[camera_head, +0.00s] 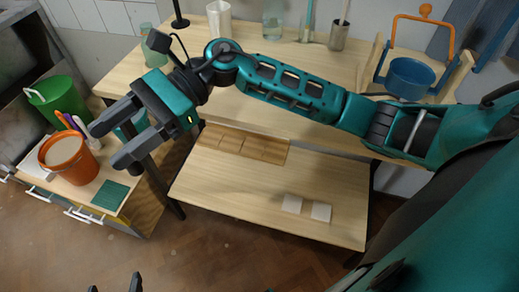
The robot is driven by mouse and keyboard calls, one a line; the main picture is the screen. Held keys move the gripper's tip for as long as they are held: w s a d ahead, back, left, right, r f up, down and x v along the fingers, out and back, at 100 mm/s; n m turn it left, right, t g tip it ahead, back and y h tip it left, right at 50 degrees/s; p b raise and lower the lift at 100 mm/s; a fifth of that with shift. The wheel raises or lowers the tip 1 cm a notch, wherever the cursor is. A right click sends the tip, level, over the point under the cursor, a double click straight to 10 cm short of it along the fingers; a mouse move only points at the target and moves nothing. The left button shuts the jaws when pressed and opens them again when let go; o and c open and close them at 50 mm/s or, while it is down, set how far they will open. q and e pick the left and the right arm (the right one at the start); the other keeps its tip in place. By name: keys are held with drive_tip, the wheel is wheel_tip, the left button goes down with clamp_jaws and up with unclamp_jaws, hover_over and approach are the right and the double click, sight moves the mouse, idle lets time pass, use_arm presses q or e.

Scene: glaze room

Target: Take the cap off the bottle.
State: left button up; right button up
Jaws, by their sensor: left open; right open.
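My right gripper (107,147) is open and empty, in the left part of the view. Its fingers point down and left, above the low cabinet and the floor. My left gripper (115,286) shows only its two fingertips at the bottom edge, apart, with nothing visible between them. I cannot tell which thing is the bottle with the cap. A clear glass vessel (272,20) stands at the back of the far table, and slim upright purple and white containers (73,122) stand on the cabinet; no cap is clear on any of them. Both grippers appear apart from these.
A low table (235,187) holds brown and white tiles. My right arm crosses the view.

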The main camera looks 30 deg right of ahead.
drive_tip(key=w+d+f+m+t+h, duration=0.1)
drive_tip(key=w+d+m+t, duration=0.1)
drive_tip(key=m+t, duration=0.65)
drive_tip(key=w+d+f+m+t, duration=0.15)
drive_tip(key=m+t, duration=0.25)
drive_tip(key=m, duration=1)
drive_tip(key=w+d+f+m+t+h, duration=0.1)
drive_tip(key=d+f+m+t, duration=0.15)
drive_tip(key=m+t, duration=0.65)
drive_tip(key=s+d+f+m+g+h, duration=0.2)
drive_tip(key=d+f+m+h, duration=0.55)
drive_tip(key=f+m, duration=0.5)
drive_tip(key=s+d+f+m+g+h, duration=0.2)
drive_tip(key=s+f+m+g, duration=0.1)
drive_tip(key=s+f+m, duration=0.2)
drive_tip(key=s+d+f+m+g+h+p, duration=0.1)
drive_tip(key=s+d+f+m+g+h, duration=0.1)
drive_tip(key=s+f+m, duration=0.3)
drive_tip(key=shift+s+d+f+m+g+h+p, duration=0.25)
drive_tip(key=shift+d+f+m+g+h+p, duration=0.15)
drive_tip(key=shift+m, duration=0.2)
drive_tip(key=shift+r, duration=0.1)
